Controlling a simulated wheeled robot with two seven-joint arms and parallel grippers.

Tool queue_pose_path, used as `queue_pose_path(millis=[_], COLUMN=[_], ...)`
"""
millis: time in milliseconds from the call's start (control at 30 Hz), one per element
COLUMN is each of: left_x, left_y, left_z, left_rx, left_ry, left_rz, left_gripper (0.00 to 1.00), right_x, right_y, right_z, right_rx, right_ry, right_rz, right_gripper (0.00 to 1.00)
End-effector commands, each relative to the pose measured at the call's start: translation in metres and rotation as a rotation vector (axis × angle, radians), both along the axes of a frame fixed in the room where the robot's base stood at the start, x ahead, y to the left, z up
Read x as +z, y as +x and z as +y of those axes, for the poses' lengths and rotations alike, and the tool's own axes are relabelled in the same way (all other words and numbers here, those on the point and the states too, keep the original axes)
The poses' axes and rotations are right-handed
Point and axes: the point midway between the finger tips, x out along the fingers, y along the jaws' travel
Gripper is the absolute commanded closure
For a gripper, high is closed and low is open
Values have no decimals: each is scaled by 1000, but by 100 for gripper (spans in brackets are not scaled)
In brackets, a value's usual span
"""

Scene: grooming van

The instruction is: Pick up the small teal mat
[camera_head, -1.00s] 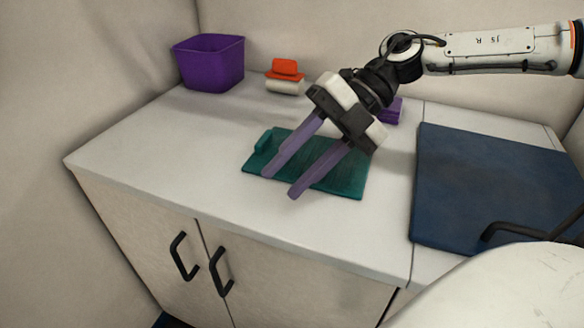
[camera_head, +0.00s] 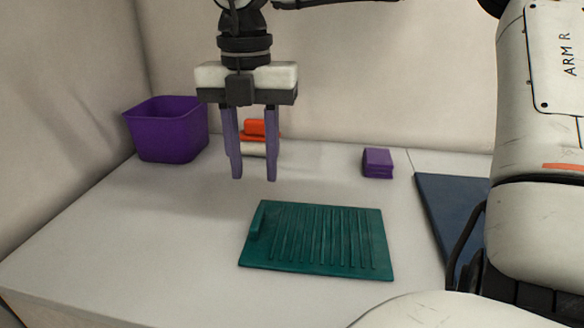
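The small teal mat (camera_head: 318,238) lies flat on the white counter, with ridges across it and a raised grip along its left edge. My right gripper (camera_head: 254,178) points down above the counter, behind and to the left of the mat, apart from it. Its two purple fingers are spread with nothing between them that it holds. My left gripper does not show.
A purple bin (camera_head: 168,130) stands at the back left. An orange-topped brush (camera_head: 262,128) is partly hidden behind my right fingers. A small purple block (camera_head: 377,163) sits at the back. A dark blue mat (camera_head: 450,208) lies at the right. The counter (camera_head: 160,235) left of the teal mat is clear.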

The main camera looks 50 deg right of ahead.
Motion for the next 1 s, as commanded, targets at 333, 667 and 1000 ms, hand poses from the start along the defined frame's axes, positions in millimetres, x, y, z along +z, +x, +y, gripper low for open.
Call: queue_pose_path(millis=[333, 667, 1000], left_x=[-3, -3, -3], left_y=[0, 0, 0], left_z=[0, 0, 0], left_rx=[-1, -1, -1], left_ry=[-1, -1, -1], left_rz=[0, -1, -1], left_gripper=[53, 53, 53], right_x=[-47, -90, -96], right_y=[1, 9, 9], right_z=[0, -1, -1], right_rx=[1, 0, 0], right_ry=[6, 7, 6], right_rz=[2, 2, -2], right_gripper=[66, 66, 71])
